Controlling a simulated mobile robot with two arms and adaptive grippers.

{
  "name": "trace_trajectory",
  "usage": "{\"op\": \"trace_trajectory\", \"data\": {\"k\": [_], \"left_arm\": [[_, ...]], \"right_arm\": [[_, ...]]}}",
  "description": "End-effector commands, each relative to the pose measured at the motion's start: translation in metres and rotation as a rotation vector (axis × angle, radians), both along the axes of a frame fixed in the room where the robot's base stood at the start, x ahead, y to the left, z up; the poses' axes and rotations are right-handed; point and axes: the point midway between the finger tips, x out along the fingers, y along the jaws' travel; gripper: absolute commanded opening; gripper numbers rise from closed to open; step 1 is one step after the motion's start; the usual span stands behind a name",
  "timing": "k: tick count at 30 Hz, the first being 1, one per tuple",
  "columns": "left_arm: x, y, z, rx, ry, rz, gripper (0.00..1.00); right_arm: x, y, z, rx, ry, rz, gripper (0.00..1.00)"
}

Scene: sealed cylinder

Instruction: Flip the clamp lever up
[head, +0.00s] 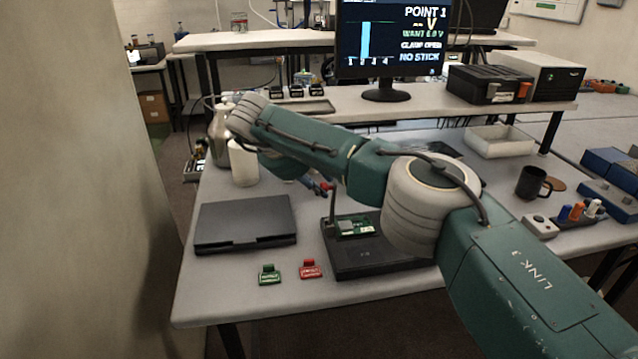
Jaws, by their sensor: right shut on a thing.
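The test fixture is a black box (365,262) on the bench with a green circuit board (355,226) on top. Its clamp lever (332,205) stands roughly upright at the fixture's left rear, with a red end. My right gripper (322,188) is small in the picture, below my bent wrist, and is shut on the red end of the lever. My forearm and elbow hide the right rear of the fixture. The monitor (388,40) reads "POINT 1", "CLAMP OPEN" and "NO STICK". My left gripper is out of view.
A closed black laptop (246,224) lies left of the fixture. A green clip (269,274) and a red clip (310,269) lie in front. A white cylinder (243,165) stands behind the laptop. A black mug (533,183) and a white tray (500,141) are at right.

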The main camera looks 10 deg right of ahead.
Motion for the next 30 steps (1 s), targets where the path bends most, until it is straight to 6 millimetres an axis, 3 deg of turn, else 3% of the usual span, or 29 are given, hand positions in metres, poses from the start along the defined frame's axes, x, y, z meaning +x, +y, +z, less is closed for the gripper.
{"op": "trace_trajectory", "data": {"k": [1,15,16,18,30], "left_arm": [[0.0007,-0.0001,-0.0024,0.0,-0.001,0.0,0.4],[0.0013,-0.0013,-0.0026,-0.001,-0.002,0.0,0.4],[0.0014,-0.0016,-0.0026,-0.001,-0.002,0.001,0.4],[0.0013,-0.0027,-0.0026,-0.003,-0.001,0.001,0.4],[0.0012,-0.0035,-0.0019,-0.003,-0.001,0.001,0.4]], "right_arm": [[-0.0076,0.0083,-0.0211,0.014,0.036,0.006,0.0],[-0.0078,0.0074,-0.0212,0.004,0.035,0.002,0.0],[-0.0078,0.0074,-0.0212,0.004,0.035,0.002,0.29],[-0.0077,0.0072,-0.0211,0.004,0.035,0.002,0.4],[-0.0081,0.0044,-0.0202,0.002,0.038,-0.003,0.4]]}}
